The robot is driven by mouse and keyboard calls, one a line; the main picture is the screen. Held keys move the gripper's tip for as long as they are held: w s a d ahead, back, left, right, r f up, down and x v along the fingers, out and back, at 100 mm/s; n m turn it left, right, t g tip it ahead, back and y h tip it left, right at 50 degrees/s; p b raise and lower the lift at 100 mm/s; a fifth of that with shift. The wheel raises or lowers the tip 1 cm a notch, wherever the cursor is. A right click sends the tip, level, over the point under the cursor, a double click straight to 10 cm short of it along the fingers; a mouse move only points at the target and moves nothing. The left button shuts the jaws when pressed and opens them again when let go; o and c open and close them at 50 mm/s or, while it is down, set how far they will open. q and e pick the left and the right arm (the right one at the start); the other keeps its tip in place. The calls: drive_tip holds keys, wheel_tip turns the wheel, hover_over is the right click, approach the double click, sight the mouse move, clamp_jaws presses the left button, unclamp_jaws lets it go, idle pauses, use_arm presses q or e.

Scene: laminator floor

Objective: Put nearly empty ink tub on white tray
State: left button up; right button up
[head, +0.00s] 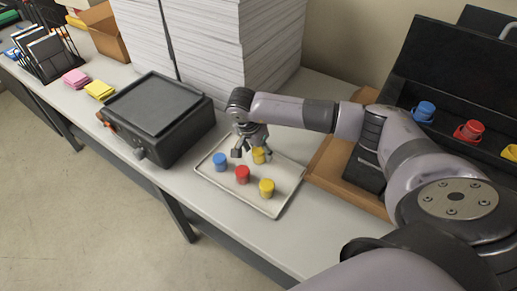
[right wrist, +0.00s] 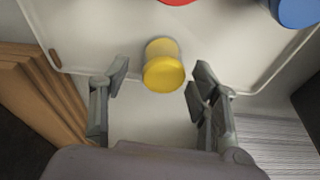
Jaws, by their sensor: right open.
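The white tray (head: 222,186) lies on the table and holds a blue tub (head: 220,162), a red tub (head: 242,175), a yellow tub at the front (head: 266,188) and another yellow tub at the back (head: 259,155). My right gripper (head: 252,151) is over the back part of the tray, by the back yellow tub. In the right wrist view this yellow tub (right wrist: 163,65) stands upright on the tray near its rim, in the gap between the open fingertips (right wrist: 160,80), with clear space on both sides. I cannot tell how full any tub is. My left gripper is out of view.
A black machine (head: 160,115) stands left of the tray, with tall paper stacks (head: 215,45) behind. A cardboard box (head: 330,165) is right of the tray. Another blue tub (head: 424,111), red tub (head: 468,130) and yellow tub (head: 510,152) sit on the black unit at right.

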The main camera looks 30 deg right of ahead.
drive_tip(key=shift+r+p, duration=0.3)
drive_tip(key=b+v, duration=0.4)
drive_tip(key=v, duration=0.7)
drive_tip(key=shift+a+r+b, duration=0.2)
drive_tip(key=shift+r+b, duration=0.1)
drive_tip(key=shift+r, duration=0.05)
